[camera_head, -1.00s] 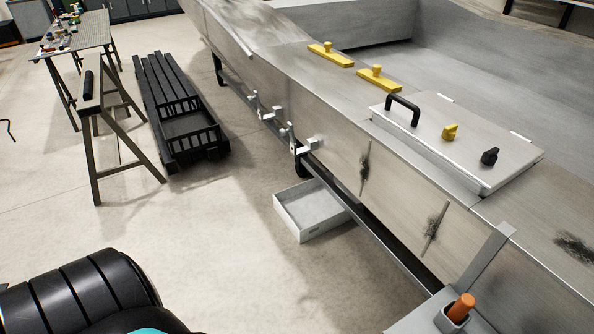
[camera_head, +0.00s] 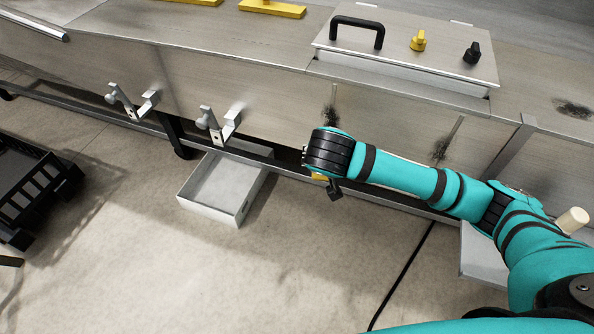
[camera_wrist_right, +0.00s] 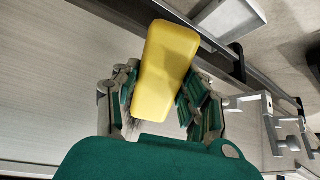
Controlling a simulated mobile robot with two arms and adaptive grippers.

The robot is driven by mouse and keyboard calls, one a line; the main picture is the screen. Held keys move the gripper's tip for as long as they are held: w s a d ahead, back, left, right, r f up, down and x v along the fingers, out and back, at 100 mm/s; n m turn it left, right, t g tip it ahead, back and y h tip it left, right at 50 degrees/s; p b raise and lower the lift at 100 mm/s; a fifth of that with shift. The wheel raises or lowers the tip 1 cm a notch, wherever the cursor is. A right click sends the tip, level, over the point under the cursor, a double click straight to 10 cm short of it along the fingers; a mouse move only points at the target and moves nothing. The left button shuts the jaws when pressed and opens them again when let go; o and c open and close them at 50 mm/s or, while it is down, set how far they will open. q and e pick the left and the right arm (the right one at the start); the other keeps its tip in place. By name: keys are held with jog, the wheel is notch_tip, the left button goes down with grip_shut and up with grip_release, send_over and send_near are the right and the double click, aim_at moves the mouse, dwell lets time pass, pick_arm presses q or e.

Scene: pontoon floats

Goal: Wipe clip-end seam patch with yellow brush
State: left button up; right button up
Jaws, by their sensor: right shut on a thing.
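My right gripper (camera_head: 327,184) is at the float's side wall, mostly hidden behind my wrist in the head view. In the right wrist view my right gripper (camera_wrist_right: 163,100) is shut on the yellow brush (camera_wrist_right: 168,65), with fingers on both sides. A bit of the brush (camera_head: 319,176) shows below my wrist in the head view. The clip-end seam patch (camera_head: 330,114), a dark smudge on a seam, is just above my wrist, its lower part hidden. Dark strands or smudge show beside the brush in the wrist view; I cannot tell whether the brush touches the wall. My left gripper is out of view.
Two metal clips (camera_head: 222,125) (camera_head: 130,100) stick out left of the patch. A second smudged seam (camera_head: 440,147) is to the right. A hatch lid (camera_head: 400,50) with a black handle is above. A pale tray (camera_head: 222,188) and black crate (camera_head: 35,185) stand on the floor.

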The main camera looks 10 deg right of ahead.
jog(key=w+f+t+h+b, duration=0.1)
jog(key=w+f+m+t+h+b, duration=0.1)
jog(key=t+h+b, duration=0.1)
jog(key=w+a+f+m+t+h+b, duration=0.1)
jog(key=f+t+h+b, duration=0.1)
jog(key=shift+f, duration=0.1)
jog(key=shift+w+d+r+m+t+h+b, duration=0.2)
jog(key=shift+w+t+h+b, duration=0.2)
jog(key=shift+w, duration=0.2)
jog(key=shift+w+d+r+m+t+h+b, duration=0.15)
jog(key=shift+w+r+m+t+h+b, duration=0.1)
jog(key=shift+w+t+h+b, duration=0.25)
jog(key=shift+w+d+r+m+t+h+b, duration=0.2)
jog(key=shift+w+t+h, duration=0.2)
jog(key=shift+w, duration=0.3)
jog(key=shift+b+x, duration=0.7)
jog(key=shift+x, duration=0.35)
